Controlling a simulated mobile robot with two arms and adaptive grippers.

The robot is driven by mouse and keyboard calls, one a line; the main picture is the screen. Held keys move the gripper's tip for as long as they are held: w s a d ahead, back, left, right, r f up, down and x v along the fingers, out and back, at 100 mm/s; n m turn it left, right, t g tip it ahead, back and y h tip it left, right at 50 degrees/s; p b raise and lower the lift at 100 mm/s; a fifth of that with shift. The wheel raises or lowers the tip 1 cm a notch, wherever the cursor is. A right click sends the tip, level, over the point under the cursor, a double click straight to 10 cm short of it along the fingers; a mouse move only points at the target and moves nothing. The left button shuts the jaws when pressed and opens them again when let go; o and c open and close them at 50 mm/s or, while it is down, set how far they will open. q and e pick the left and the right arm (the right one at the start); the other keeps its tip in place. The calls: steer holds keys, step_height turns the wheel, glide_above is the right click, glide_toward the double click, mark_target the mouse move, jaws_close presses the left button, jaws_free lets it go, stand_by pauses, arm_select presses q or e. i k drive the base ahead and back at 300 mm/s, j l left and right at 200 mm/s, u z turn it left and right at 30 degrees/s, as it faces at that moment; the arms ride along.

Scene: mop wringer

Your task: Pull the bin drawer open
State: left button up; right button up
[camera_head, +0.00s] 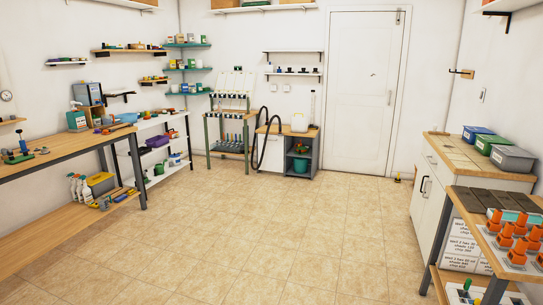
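Neither of my grippers is in view. No drawer is clearly marked as the bin drawer. A white cabinet (427,205) stands against the right wall, with a black handle (425,186) on its front. Its front looks closed, seen at a steep angle, so I cannot tell drawer from door.
A workbench (65,148) with tools and bottles runs along the left. A bench (487,235) with orange parts stands at the near right, partly in front of the white cabinet. A white door (363,90) is shut at the back. The tiled floor (250,240) is clear in the middle.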

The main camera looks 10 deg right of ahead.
mark_target(274, 157)
steer(key=i+z, duration=0.1)
steer(key=i, duration=8.2)
steer(key=i+j+z, duration=0.2)
steer(key=i, duration=0.35)
steer(key=i+j+z, duration=0.1)
steer(key=i+z, duration=0.15)
steer(key=i, duration=0.25)
